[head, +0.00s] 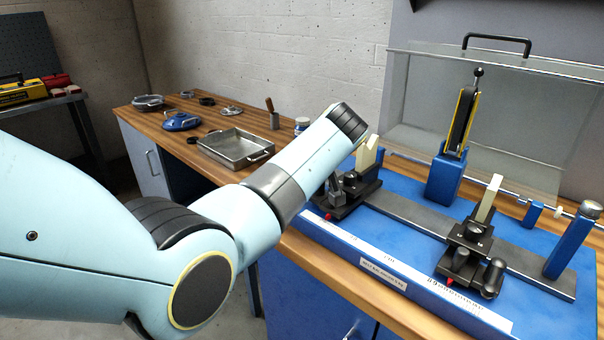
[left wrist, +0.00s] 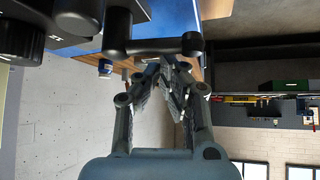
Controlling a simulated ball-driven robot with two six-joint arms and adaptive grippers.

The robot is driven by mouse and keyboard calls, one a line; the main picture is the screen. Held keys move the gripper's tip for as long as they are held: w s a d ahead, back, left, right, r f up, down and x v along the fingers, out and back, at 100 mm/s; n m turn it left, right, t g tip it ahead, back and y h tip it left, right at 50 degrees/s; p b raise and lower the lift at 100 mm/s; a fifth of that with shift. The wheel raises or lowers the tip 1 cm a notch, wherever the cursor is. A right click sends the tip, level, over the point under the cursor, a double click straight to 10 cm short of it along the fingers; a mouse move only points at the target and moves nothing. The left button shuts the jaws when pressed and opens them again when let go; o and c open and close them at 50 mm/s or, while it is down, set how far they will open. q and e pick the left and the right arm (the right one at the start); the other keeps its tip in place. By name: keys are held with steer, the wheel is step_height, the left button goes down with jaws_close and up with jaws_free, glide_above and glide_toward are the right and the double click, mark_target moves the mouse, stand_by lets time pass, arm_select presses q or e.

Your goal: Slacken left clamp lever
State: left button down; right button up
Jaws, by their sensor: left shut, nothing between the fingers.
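The left clamp (head: 345,195) is a black block with a red tip at the left end of the grey rail, partly hidden by my left arm. In the left wrist view its black lever (left wrist: 155,46) runs across the top to a round end. My left gripper (left wrist: 168,64) is shut and empty, its fingertips close by the lever bar; I cannot tell whether they touch it. In the head view my left wrist hides most of the gripper. The right clamp (head: 470,245) stands on the same rail with its own black levers. My right gripper is not in view.
A blue post with a yellow-edged upright handle (head: 456,135) stands behind the rail. A clear guard (head: 420,95) with a black handle is at the back. A metal tray (head: 235,148) and small parts lie on the wooden bench at left. A blue post (head: 572,240) stands at right.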

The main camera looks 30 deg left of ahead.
arm_select(q)
steer(key=shift+s+d, duration=0.25)
stand_by(0.3)
stand_by(0.4)
